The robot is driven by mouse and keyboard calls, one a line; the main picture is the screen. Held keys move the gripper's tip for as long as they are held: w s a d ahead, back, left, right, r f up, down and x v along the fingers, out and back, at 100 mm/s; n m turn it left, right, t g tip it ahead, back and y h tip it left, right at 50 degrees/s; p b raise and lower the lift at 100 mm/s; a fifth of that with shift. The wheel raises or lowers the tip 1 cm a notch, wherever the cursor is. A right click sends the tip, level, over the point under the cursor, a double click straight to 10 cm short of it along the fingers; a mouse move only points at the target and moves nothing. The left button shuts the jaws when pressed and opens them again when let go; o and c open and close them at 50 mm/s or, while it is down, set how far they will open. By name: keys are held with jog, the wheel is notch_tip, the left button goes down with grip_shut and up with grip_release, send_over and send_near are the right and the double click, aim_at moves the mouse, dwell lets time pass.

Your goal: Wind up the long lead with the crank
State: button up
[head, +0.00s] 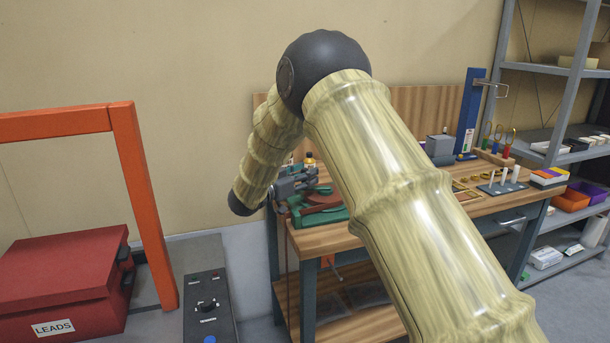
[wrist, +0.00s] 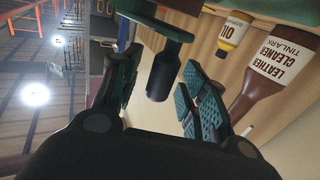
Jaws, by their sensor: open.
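The winder (head: 322,212), with a green base and a brown-red drum, sits on the left end of the wooden workbench. The crank's dark knob (wrist: 164,75) hangs from a green arm (wrist: 155,24) in the wrist view. My gripper (wrist: 165,90) is open, with one finger on each side of the knob; I cannot tell whether either pad touches it. In the head view my gripper (head: 294,185) is beside the winder, which it and my arm partly hide. I cannot clearly make out the long lead.
An oil bottle (wrist: 233,35) and a leather cleaner bottle (wrist: 272,70) stand close beyond my gripper. The workbench (head: 500,203) also carries tools and small parts. A red LEADS box (head: 60,275) and an orange frame (head: 145,205) are at left; grey shelving (head: 555,70) is at right.

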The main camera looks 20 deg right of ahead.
jog(key=shift+w+d+f, duration=0.15)
jog(key=shift+w+f, duration=0.05)
jog(key=shift+s+r, duration=0.15)
jog(key=shift+r, duration=0.05)
jog(key=shift+c, duration=0.2)
jog(key=shift+f, duration=0.1)
grip_shut()
jog(key=shift+d, duration=0.1)
